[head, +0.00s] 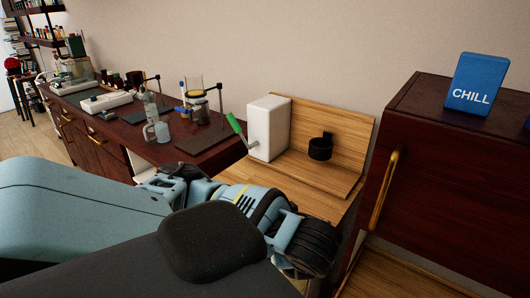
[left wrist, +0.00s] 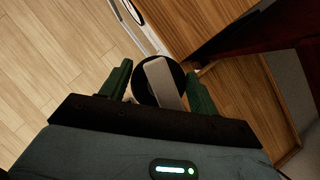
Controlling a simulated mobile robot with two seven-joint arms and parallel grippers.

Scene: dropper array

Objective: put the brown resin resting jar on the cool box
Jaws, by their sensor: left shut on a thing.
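In the left wrist view, my left gripper (left wrist: 158,75) is shut on a dark round thing with a pale strip across its top, which looks like the resin resting jar (left wrist: 142,84); its brown colour is hard to make out. In the head view my left arm reaches across the front, and its fingers and the held jar are hidden. A blue block marked CHILL (head: 477,84) stands on top of the dark red-brown cabinet (head: 440,97) at the right; I cannot tell which of these is the cool box. My right gripper is not in view.
A wooden stand with a white box (head: 268,128), a green handle (head: 236,127) and a black cup holder (head: 320,147) is left of the cabinet. A bench (head: 210,140) with glassware runs back left. The cabinet's gold handle (head: 384,190) sticks out. Its top left of the blue block is clear.

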